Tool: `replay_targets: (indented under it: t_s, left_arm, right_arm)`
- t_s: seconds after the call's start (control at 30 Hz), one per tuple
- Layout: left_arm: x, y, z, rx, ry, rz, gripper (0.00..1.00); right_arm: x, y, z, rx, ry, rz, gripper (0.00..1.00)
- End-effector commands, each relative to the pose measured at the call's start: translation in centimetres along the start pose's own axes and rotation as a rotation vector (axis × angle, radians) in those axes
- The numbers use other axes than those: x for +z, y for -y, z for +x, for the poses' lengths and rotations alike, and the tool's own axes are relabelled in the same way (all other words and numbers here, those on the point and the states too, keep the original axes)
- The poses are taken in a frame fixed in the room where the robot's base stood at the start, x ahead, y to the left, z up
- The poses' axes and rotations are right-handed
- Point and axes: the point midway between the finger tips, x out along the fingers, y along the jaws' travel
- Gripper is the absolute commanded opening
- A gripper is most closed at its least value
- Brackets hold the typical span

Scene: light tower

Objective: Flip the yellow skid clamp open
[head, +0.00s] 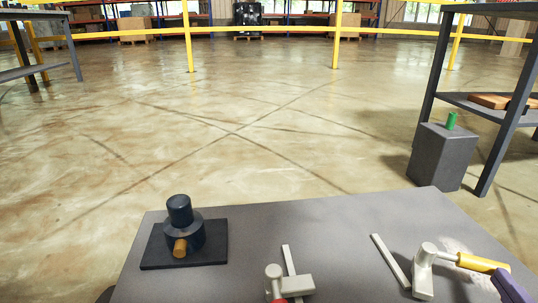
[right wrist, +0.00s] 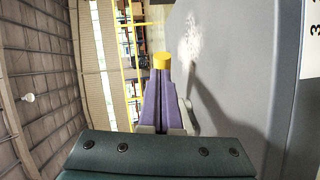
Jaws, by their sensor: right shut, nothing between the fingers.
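The yellow-handled skid clamp (head: 476,262) is at the right of the grey table, with a pale metal body and a bar beside it. Its handle lies nearly level, pointing right. My right gripper (head: 506,279) has purple fingers and is at the handle's free end, at the right edge of the head view. In the right wrist view the fingers (right wrist: 162,80) are shut with nothing between them. The yellow handle end (right wrist: 162,61) shows just beyond their tips; I cannot tell whether they touch. My left gripper is not in view.
A second clamp (head: 274,272) with a bit of red stands at the table's front middle, partly cut off. A dark cylindrical device (head: 183,221) on a black plate is at the left. The grey table (head: 330,225) is bare behind the clamps. A grey block (head: 440,157) stands beyond.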

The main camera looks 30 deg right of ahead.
Motion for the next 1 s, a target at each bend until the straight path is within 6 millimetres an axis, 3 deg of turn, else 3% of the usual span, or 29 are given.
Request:
replay_targets:
  t_s: [0.43, 1.0]
  left_arm:
    - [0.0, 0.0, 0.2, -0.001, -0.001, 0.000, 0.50]
    - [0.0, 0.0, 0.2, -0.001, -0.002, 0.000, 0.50]
  right_arm:
    - [1.0, -0.4, 2.1, 0.001, 0.001, -0.001, 0.00]
    - [1.1, -0.5, 2.7, 0.000, 0.001, -0.001, 0.00]
